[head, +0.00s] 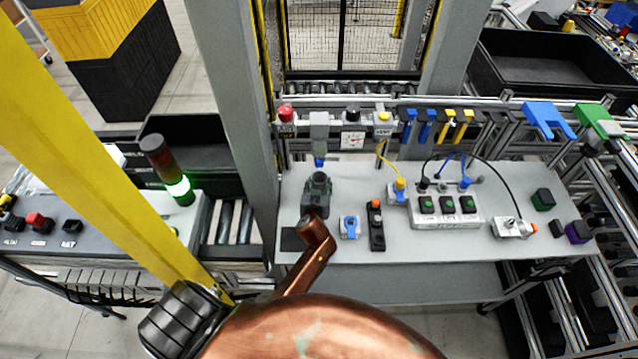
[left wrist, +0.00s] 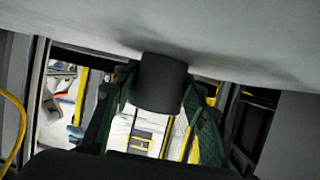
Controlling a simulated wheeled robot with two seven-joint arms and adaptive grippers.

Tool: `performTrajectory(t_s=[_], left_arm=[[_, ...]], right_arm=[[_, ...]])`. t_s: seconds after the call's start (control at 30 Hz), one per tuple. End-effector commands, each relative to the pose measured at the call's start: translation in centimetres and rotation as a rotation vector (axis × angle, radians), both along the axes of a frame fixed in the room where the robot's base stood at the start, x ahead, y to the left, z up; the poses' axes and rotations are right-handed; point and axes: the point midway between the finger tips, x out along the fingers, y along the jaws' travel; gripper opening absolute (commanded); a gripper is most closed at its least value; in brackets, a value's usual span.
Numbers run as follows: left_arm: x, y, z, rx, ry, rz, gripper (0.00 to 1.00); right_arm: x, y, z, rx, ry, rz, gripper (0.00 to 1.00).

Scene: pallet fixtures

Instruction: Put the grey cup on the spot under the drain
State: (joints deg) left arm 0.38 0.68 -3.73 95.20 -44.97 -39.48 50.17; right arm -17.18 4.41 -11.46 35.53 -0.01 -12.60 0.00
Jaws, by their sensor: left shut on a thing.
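The drain (head: 319,132) is a grey unit on the rail behind the table, with a blue tip (head: 319,162) pointing down. My left gripper (head: 318,188) is just in front of and below that tip, low over the grey table. It is shut on the dark grey cup (left wrist: 160,84), which shows between the green-padded fingers in the left wrist view. There the cup is close against the table surface (left wrist: 90,25); I cannot tell whether it touches. In the head view the gripper largely covers the cup, and I cannot make out the spot under the drain. My right gripper is not in view.
A dark square pad (head: 294,239) lies at the table's left front. A blue-and-white fitting (head: 349,227), a black switch box (head: 376,225) and a three-switch box (head: 446,207) stand to the right. A grey post (head: 238,90) rises left of the table.

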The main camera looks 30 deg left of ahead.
Motion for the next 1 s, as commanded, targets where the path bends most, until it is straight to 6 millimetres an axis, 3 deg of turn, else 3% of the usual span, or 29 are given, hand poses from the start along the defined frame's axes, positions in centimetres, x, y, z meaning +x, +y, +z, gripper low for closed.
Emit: performTrajectory(t_s=[0.03,0.07,0.33,0.67,1.0], left_arm=[[0.0,0.0,-0.2,0.000,0.000,0.000,0.16],[0.0,0.0,-0.1,0.000,0.000,0.000,0.42],[0.0,0.0,0.0,0.000,0.000,0.000,0.60],[-0.4,-0.2,0.0,-0.001,0.001,0.000,0.60],[-4.7,-2.2,1.9,-0.004,0.000,0.002,0.60]], right_arm=[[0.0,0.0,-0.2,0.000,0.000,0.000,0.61],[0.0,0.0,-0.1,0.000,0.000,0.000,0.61],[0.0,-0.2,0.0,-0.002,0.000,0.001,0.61],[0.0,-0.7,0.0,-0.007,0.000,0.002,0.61],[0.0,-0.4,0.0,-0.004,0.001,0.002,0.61]])
